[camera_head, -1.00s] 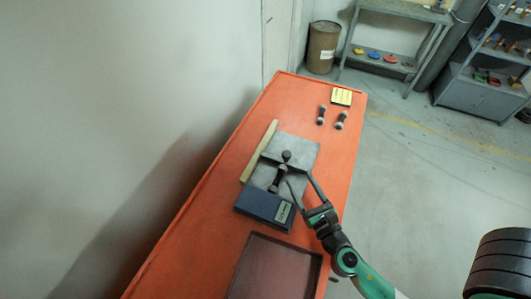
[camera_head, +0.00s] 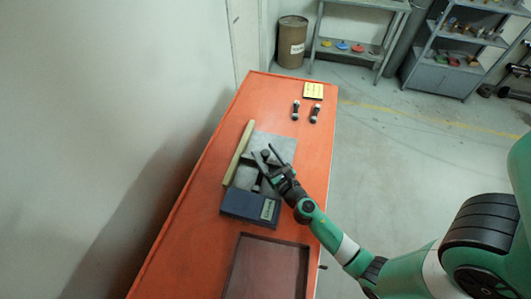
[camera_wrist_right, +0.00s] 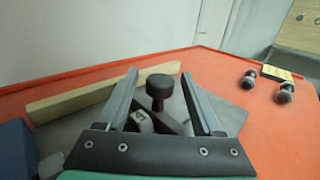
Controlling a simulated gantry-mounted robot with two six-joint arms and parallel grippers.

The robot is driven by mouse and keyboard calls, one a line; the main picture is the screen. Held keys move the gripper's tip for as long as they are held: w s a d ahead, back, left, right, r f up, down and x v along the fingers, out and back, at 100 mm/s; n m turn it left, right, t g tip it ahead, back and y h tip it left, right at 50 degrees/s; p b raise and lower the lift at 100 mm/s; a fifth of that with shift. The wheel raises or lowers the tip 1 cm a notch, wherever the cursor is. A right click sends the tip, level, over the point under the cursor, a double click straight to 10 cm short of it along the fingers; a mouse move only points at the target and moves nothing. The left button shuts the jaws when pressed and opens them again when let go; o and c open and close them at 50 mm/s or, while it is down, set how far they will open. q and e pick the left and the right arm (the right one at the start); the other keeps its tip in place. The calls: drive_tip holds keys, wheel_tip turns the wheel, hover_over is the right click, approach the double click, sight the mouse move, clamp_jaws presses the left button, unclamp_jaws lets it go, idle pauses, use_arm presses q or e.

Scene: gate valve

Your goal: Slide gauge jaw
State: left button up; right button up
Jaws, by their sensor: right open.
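The gauge lies on a grey plate (camera_head: 286,148) on the orange bench. Its upright black knob (camera_wrist_right: 160,84) stands on a dark bar in the right wrist view. My right gripper (camera_wrist_right: 159,74) is open, with one finger on each side of the knob and a visible gap to each. In the head view my right gripper (camera_head: 263,150) reaches over the plate from the right and partly covers the gauge and jaw. A small metal part (camera_wrist_right: 141,121) shows between the fingers below the knob. Contact with the knob cannot be seen. My left gripper is not in view.
A blue box (camera_head: 240,204) lies in front of the plate, and a pale wooden bar (camera_head: 238,153) runs along its left. A brown tray (camera_head: 268,268) is nearer. Two dark plug-like parts (camera_head: 315,113) and a yellow block (camera_head: 313,90) lie at the bench's far end.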

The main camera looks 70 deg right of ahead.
clamp_jaws()
idle(1.4)
